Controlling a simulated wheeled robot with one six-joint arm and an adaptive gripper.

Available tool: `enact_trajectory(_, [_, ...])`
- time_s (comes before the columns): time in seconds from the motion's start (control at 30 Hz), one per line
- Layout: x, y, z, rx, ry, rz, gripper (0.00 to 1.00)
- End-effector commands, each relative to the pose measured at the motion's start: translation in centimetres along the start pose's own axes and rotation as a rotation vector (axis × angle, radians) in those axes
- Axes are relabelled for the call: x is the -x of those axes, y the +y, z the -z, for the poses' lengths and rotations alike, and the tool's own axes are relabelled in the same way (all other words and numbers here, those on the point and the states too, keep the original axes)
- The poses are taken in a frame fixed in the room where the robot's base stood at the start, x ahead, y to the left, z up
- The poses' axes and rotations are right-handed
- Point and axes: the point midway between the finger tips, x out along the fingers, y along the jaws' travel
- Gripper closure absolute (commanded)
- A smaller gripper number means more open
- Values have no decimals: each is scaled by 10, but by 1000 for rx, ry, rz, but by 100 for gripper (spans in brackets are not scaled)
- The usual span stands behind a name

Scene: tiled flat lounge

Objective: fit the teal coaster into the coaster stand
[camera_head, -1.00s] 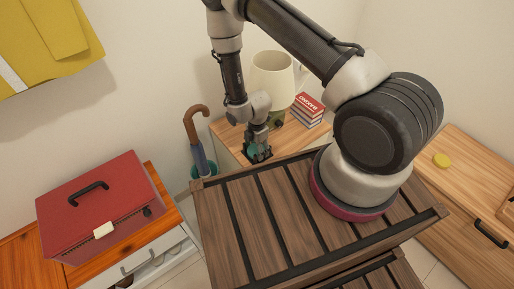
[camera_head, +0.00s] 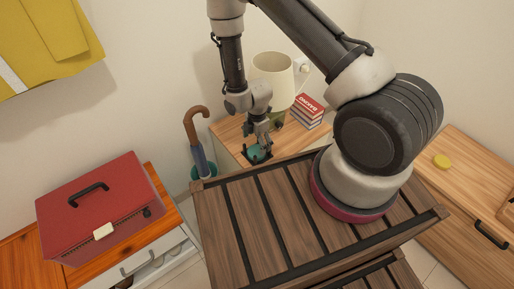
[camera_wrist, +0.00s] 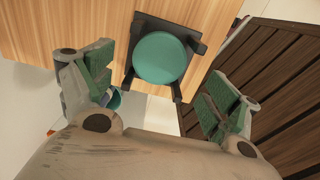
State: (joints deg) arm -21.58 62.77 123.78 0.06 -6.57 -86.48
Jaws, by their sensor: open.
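The teal coaster (camera_wrist: 160,58) is a round disc lying flat inside the black coaster stand (camera_wrist: 150,21), between its corner posts, in the wrist view. In the head view the coaster (camera_head: 255,152) and stand (camera_head: 250,163) are small, at the near edge of the wooden cabinet top. My gripper (camera_wrist: 160,100) is open and empty, its green-padded fingers spread wide on either side below the stand in the picture. In the head view my gripper (camera_head: 264,145) is just above the stand, apart from the coaster.
A red toolbox (camera_head: 95,205) sits on another cabinet. Wall lies close behind.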

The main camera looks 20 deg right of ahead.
Motion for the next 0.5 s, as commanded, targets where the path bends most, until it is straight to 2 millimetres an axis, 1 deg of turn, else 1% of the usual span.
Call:
enact_trajectory(0.03, [14, 2, 0, 0, 0, -4, 11])
enact_trajectory(0.2, [48, 1, 0, 0, 0, -3, 11])
enact_trajectory(0.33, [63, 1, 0, 0, 0, -2, 11])
enact_trajectory(0.5, [70, -1, 0, 0, 0, 1, 11])
